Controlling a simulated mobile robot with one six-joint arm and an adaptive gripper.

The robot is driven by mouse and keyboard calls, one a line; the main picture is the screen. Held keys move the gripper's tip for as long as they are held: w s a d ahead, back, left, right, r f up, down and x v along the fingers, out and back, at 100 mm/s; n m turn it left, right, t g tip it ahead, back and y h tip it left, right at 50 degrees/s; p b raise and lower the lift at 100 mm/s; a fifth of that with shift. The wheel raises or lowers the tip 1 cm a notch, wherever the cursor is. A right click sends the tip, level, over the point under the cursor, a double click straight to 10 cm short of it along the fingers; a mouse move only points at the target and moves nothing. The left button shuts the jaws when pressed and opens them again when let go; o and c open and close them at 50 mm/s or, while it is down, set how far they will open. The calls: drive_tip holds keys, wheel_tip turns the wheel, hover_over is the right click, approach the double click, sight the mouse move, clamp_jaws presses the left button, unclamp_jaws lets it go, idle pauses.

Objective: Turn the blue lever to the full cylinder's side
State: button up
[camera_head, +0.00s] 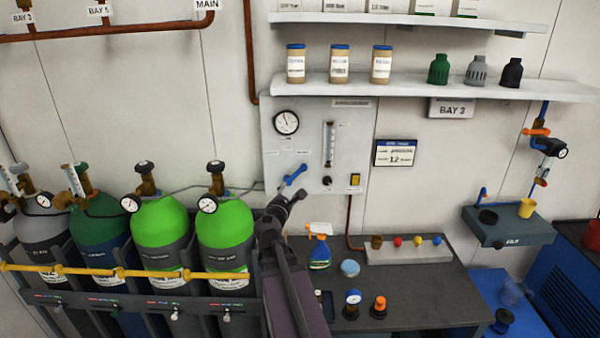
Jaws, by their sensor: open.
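The blue lever (294,176) is on the lower left of the grey wall panel (352,130). It is tilted, its right end higher than its left. My gripper (299,196) is open and empty, just below the lever. From this view I cannot tell whether it touches the lever. Two bright green cylinders, the left one (160,222) and the right one (225,222), stand left of the panel. Each has a round gauge, the left gauge (131,204) and the right gauge (207,204). Their needles are too small to read, so I cannot tell which cylinder is full.
The panel also carries a round gauge (286,122), a flow tube (329,144) and a yellow-black switch (355,180). A yellow rail (60,270) crosses before the cylinders. A dark bench (420,290) below holds a spray bottle (320,252) and small items. A shelf (440,88) hangs above.

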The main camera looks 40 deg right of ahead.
sight(300, 171)
drive_tip(key=x, duration=1.3)
drive_tip(key=shift+w+d, duration=0.15)
drive_tip(key=shift+d, duration=0.15)
clamp_jaws()
